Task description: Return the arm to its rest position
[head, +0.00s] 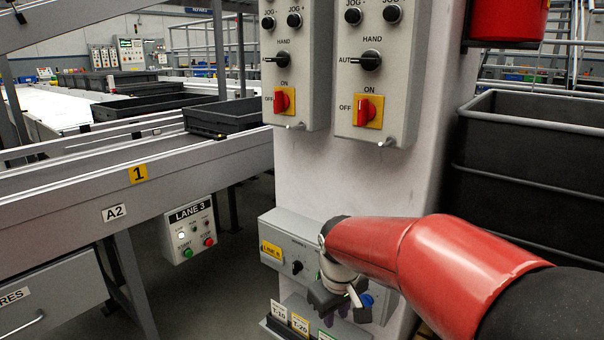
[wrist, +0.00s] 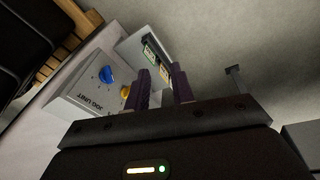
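My red arm reaches in from the lower right of the head view. My gripper (head: 343,312) hangs in front of a small grey control box (head: 292,250) low on the pale column. In the wrist view the two purple fingers of my gripper (wrist: 160,72) stand apart with an empty gap between them. The wrist view shows the box, marked JOG UNIT (wrist: 88,102), with a blue knob (wrist: 106,74) and a yellow knob (wrist: 125,91) left of the fingers. Whether the fingers touch anything is unclear.
Tags T-10 (head: 278,310) and T-20 (head: 300,323) stand in a holder below the box. Two panels with red switches (head: 282,101) (head: 367,111) hang above. Dark crates (head: 530,160) stand at right. A conveyor (head: 120,185) and LANE 3 box (head: 189,230) are at left.

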